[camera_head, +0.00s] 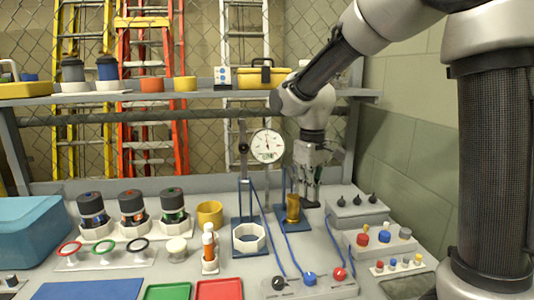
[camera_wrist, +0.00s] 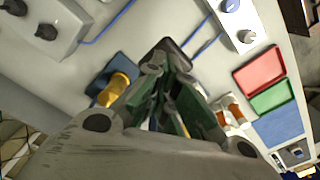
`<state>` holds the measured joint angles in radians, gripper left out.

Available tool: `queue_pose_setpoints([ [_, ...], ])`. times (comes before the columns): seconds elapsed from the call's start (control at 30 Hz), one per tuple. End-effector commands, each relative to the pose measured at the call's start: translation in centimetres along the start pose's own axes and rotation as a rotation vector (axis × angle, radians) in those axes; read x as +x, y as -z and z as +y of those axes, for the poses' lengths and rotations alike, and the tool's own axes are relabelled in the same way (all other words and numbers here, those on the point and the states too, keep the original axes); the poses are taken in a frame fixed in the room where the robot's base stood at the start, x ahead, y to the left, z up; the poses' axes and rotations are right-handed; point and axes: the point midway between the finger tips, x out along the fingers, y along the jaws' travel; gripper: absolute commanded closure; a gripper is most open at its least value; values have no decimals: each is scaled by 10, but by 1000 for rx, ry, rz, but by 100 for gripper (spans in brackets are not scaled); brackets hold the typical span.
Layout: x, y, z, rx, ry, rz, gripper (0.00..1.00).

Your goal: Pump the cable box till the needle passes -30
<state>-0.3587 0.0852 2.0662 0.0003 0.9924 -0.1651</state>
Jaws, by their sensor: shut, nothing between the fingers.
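A round white gauge (camera_head: 267,146) stands on a post at the back of the bench. Its needle points roughly upward, but the numbers are too small to read. A low grey box (camera_head: 345,290) at the front has black, blue and red knobs where blue cables end; I cannot tell whether it is the cable box. My gripper (camera_head: 312,190) is shut and empty, pointing down behind and right of a brass cylinder (camera_head: 293,208) on a blue plate. In the wrist view, my gripper (camera_wrist: 160,68) is over a dark block (camera_wrist: 176,48), with the brass cylinder (camera_wrist: 112,91) beside it; contact is unclear.
A grey box with black knobs (camera_head: 358,208) stands right of my gripper. A shelf (camera_head: 210,94) runs above the bench back.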

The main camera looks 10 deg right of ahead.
Motion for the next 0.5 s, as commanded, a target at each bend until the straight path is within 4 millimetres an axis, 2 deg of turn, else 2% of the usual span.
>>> queue_pose_setpoints([
  [0.3, -57, 1, 0, 0, -1, 4, 100],
  [0.5, -80, 0, 0, 0, -1, 3, 100],
])
